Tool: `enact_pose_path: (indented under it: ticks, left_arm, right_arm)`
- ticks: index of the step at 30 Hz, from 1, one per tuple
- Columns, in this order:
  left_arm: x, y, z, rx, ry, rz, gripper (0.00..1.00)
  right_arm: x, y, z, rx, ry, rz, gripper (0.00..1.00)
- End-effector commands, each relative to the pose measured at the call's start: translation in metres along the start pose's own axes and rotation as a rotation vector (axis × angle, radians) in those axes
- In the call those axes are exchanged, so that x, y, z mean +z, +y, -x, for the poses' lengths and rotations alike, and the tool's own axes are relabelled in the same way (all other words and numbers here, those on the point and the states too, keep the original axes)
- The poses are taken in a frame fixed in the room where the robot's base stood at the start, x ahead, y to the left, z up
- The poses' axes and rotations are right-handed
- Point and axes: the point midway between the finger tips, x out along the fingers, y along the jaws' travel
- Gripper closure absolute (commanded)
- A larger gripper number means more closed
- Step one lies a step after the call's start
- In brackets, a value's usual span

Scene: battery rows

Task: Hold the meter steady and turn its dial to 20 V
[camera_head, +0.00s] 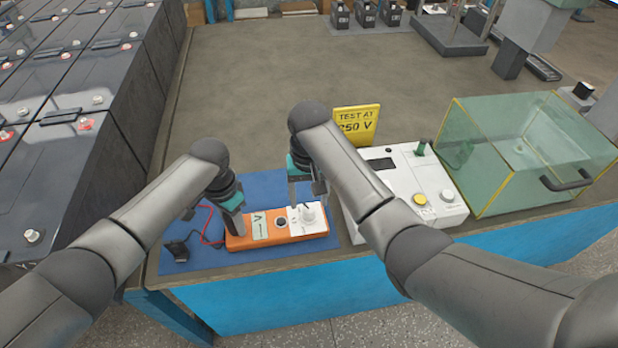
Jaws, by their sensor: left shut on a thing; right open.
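The meter (265,239) is an orange box lying on a blue mat (190,265) near the table's front edge. Its white right part (318,228) carries a pale dial knob (308,213), partly hidden; its setting is too small to read. A dark round socket and a small display panel sit left of the dial. My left gripper (236,222) is shut on the meter's left end. My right gripper (304,198) is open, pointing down just above the dial; I cannot tell whether it touches. Red and black leads (205,232) lie left of the meter.
A white instrument (430,180) and a glass box (530,150) stand to the right. Battery rows (50,150) fill the left. The table's middle (270,90) is clear.

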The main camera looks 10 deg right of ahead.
Motion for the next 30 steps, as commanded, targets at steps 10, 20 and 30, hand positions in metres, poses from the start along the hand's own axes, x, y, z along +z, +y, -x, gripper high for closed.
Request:
enact_pose_path:
  ticks: [10, 20, 30]
  left_arm:
    - [0.0, 0.0, 0.0, -0.001, -0.001, 0.0, 1.0]
    - [0.0, 0.0, 0.0, -0.001, -0.001, 0.0, 1.0]
    - [0.0, 0.0, 0.0, -0.001, 0.0, 0.0, 0.42]
  right_arm:
    - [-0.001, 0.0, 0.064, -0.001, 0.003, -0.001, 0.31]
    - [0.0, 0.0, 0.073, -0.001, -0.001, -0.001, 0.31]
    - [0.0, 0.0, 0.073, -0.001, 0.0, -0.001, 0.31]
